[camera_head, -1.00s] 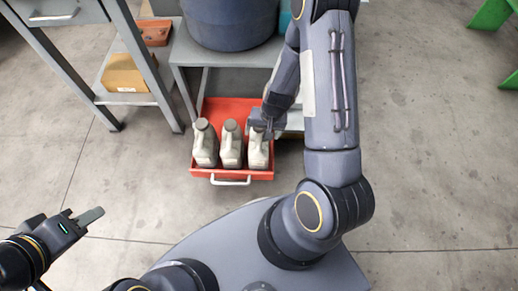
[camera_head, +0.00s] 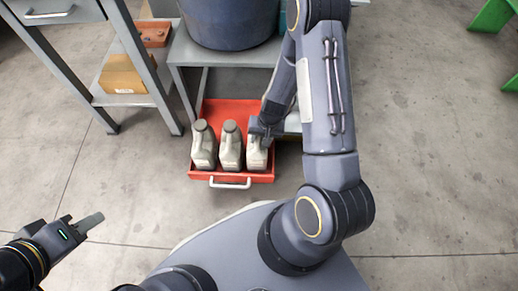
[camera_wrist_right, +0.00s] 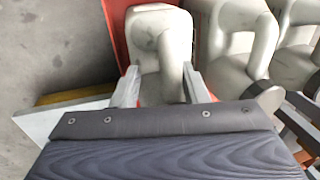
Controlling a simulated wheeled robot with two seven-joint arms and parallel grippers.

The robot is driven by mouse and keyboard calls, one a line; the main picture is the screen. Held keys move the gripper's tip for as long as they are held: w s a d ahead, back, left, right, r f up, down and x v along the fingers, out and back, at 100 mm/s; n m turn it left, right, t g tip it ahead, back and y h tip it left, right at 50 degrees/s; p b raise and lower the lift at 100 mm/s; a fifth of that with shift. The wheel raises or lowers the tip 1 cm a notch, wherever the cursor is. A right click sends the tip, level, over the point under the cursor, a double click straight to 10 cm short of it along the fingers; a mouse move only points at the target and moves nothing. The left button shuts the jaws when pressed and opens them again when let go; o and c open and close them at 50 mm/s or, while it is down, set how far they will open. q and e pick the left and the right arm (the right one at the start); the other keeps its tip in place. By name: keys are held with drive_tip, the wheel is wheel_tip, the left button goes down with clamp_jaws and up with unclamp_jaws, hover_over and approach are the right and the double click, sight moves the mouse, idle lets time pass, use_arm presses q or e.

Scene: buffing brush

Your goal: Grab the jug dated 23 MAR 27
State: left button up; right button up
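Three pale grey-beige jugs stand upright side by side in a red drawer (camera_head: 207,176): the left jug (camera_head: 203,150), the middle jug (camera_head: 231,151) and the right jug (camera_head: 257,157). No date is readable on any. My right gripper (camera_head: 262,131) is over the top of the right jug. In the right wrist view its two fingers (camera_wrist_right: 162,86) are apart, on either side of the handle part of that jug (camera_wrist_right: 160,27); contact cannot be made out. My left gripper (camera_head: 82,224) is away from the jugs at the lower left, its finger gap unclear.
The drawer has a white front handle (camera_head: 230,183) and sits below a grey bench (camera_head: 205,50) bearing a large dark drum (camera_head: 230,22). A grey shelf unit at left holds a cardboard box (camera_head: 123,74) and an orange-brown bin (camera_head: 153,33). Floor right of the drawer is clear.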

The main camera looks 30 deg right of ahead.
clamp_jaws()
idle(0.8)
